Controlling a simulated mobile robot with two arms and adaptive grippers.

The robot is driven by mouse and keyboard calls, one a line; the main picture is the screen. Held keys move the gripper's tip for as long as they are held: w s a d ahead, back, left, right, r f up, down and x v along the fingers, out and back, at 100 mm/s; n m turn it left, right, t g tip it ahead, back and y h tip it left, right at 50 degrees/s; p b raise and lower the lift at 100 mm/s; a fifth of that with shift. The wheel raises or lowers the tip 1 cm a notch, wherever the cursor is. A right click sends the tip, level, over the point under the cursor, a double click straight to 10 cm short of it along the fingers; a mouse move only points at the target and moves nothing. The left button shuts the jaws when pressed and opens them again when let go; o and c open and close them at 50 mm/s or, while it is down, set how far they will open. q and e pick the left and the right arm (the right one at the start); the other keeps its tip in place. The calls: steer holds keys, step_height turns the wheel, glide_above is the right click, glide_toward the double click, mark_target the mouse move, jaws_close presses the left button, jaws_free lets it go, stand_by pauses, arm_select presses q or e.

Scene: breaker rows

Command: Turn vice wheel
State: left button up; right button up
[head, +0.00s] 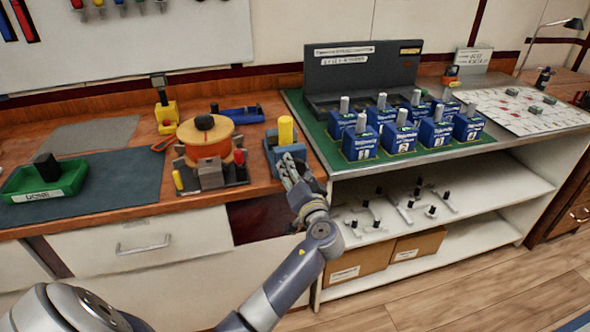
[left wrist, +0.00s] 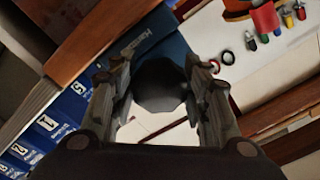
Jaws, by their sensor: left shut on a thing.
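The blue vice (head: 271,150) stands at the front edge of the wooden bench, with a yellow cylinder (head: 286,129) upright in it. My left gripper (head: 289,165) reaches up to the front of the vice from below. In the left wrist view, a black faceted wheel (left wrist: 160,84) sits between the two fingers of my left gripper (left wrist: 165,90), which is shut on it. In the head view my gripper hides the wheel. My right gripper is not in view.
An orange spool on a stand (head: 205,140) is left of the vice. Blue breaker units (head: 360,142) stand in rows on a green mat (head: 325,150) at right. A green tray (head: 45,183) is at far left. Open shelves (head: 450,193) lie below the right bench.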

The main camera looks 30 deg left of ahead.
arm_select(q)
steer(key=m+p, duration=0.1)
steer(key=m, duration=0.2)
steer(key=shift+r, duration=0.15)
steer(key=shift+m+p, duration=0.55)
steer(key=shift+m, duration=0.75)
steer(key=o, duration=1.1)
